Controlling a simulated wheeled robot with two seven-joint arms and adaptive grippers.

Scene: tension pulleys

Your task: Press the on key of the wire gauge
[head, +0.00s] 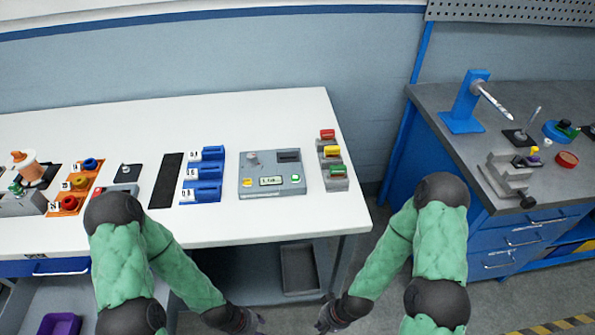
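A grey box-shaped device with a small lit display (271,181), which looks like the wire gauge (262,159), sits on the white table right of the middle. A green key (295,178) shows at its right front, beside the display. A dark slot and a pale knob are on its top. My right gripper (325,323) is low at the bottom of the view, in front of the table and apart from the device. My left gripper (256,324) is also low, left of the right one. Both are small and dark, and their finger opening cannot be made out.
Blue labelled blocks (203,176) stand left of the device. Red, yellow and green-topped blocks (334,170) stand right of it. My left arm partly hides another grey device (125,190). A grey bench (450,120) with tools stands at the right.

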